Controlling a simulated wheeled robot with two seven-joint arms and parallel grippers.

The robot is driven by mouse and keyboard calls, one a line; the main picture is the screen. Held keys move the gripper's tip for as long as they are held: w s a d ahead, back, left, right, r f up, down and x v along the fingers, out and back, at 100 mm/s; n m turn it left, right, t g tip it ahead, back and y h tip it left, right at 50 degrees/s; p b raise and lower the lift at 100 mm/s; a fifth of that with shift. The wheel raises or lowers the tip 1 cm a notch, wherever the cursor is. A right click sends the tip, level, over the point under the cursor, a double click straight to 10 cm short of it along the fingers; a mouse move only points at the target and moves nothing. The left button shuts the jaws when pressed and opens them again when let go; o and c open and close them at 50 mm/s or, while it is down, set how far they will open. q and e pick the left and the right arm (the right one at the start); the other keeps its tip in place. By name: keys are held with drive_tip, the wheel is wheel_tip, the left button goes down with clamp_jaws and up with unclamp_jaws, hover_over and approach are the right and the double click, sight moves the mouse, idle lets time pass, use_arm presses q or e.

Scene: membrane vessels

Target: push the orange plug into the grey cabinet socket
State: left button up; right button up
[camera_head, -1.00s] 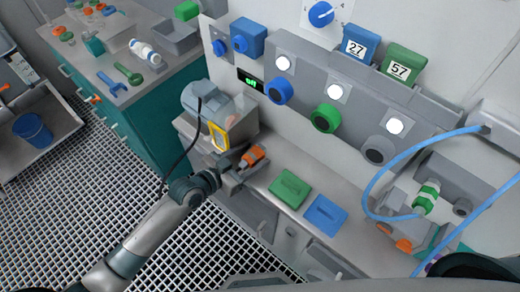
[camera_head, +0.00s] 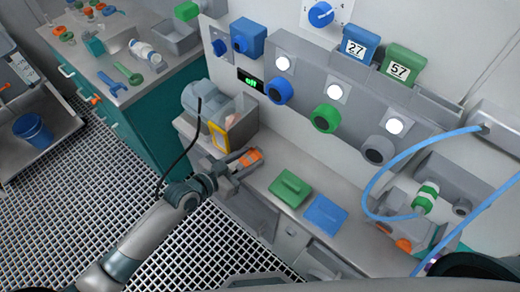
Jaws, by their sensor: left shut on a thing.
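The orange plug (camera_head: 250,158) is small and sits between the fingers of my left gripper (camera_head: 244,160), above the grey bench. My left gripper is shut on it, and its fingers hide part of it. A grey box with a yellow frame (camera_head: 219,138) on its front stands just up and left of the plug, apart from it. I cannot tell for sure which opening is the cabinet socket. A black cable (camera_head: 184,150) hangs from the grey motor-like unit (camera_head: 204,101) down towards my left wrist. My right gripper does not show.
A green block (camera_head: 291,188) and a blue block (camera_head: 325,214) lie on the bench right of the gripper. Blue, green and grey round ports line the wall panel (camera_head: 305,100). A blue hose (camera_head: 370,185) loops at the right. A teal cabinet (camera_head: 135,130) stands at the left.

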sight(238, 171)
use_arm(q)
drive_tip(key=shift+s+a+f, duration=0.3)
drive_tip(key=shift+s+a, duration=0.55)
drive_tip(key=shift+a, duration=0.05)
drive_tip(key=shift+s+a+f, duration=0.25)
drive_tip(key=shift+s+a, duration=0.6)
drive_tip(key=shift+a, duration=0.05)
wheel_tip(238, 171, up, 2)
drive_tip(key=shift+w+r+p, duration=0.1)
drive_tip(key=shift+r+p, duration=0.1)
drive_tip(key=shift+p, duration=1.05)
drive_tip(key=shift+w+r, duration=0.1)
drive_tip(key=shift+r, duration=0.1)
